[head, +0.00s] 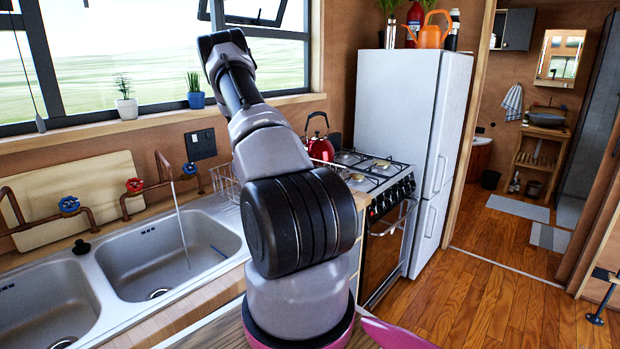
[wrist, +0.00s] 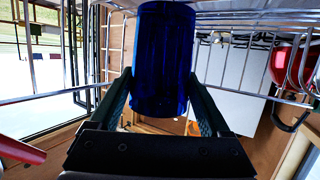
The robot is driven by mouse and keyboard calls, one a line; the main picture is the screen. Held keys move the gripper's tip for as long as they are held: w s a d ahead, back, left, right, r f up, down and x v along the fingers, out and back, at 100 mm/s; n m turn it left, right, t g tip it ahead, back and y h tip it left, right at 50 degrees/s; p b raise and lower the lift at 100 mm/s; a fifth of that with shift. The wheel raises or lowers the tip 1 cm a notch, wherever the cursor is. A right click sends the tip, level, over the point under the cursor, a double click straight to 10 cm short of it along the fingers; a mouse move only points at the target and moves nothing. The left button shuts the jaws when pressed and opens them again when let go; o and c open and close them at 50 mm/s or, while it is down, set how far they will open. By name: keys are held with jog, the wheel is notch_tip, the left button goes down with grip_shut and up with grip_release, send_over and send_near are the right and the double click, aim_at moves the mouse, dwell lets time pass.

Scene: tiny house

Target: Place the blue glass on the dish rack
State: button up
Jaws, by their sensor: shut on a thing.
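The blue glass (wrist: 163,55) is between the fingers of my gripper (wrist: 162,92) in the wrist view, and the fingers are shut on it. Metal wires of the dish rack (wrist: 55,97) show on both sides of the glass and across the top of the view. I cannot tell whether the glass touches the wires. In the head view the dish rack (head: 224,182) stands on the counter between the sink and the stove, partly hidden by my arm. The glass and my gripper are hidden behind my arm there.
A red kettle (head: 318,148) stands on the stove (head: 375,175) close to the rack; it also shows at the right of the wrist view (wrist: 288,68). The double sink (head: 165,255) is at left. A white fridge (head: 405,120) stands beyond the stove. Potted plants line the windowsill.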

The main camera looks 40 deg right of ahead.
jog(key=o, duration=1.5)
jog(key=shift+f, duration=0.15)
jog(key=shift+c, duration=0.2)
jog(key=shift+r, duration=0.2)
jog(key=v, duration=0.7)
jog(key=shift+a, duration=0.2)
jog(key=shift+w+r, duration=0.15)
